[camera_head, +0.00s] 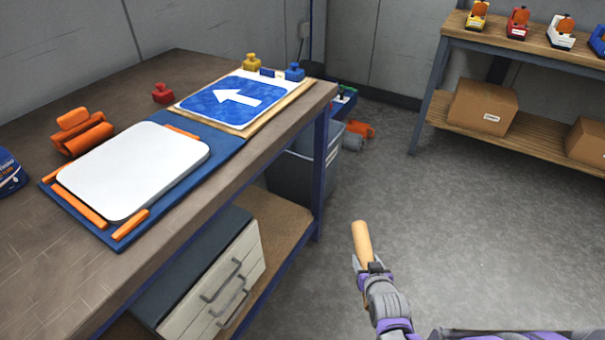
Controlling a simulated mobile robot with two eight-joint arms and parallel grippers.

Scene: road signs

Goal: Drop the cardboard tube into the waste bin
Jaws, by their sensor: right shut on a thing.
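The cardboard tube (361,243) is tan and points upward, slightly tilted. My right gripper (365,265) is shut on its lower part and holds it over open floor, to the right of the workbench. The waste bin (291,176) is a dark grey container on the floor, partly hidden behind the workbench leg and top. The tube is apart from the bin, nearer to the camera and to the right. My left gripper is not in view.
The workbench (40,255) fills the left, carrying a blue arrow sign (215,106), a white plate (130,170) and orange pieces. A drawer unit (215,285) stands below. Shelving with a cardboard box (482,106) is at the back right. Grey floor (450,230) is clear.

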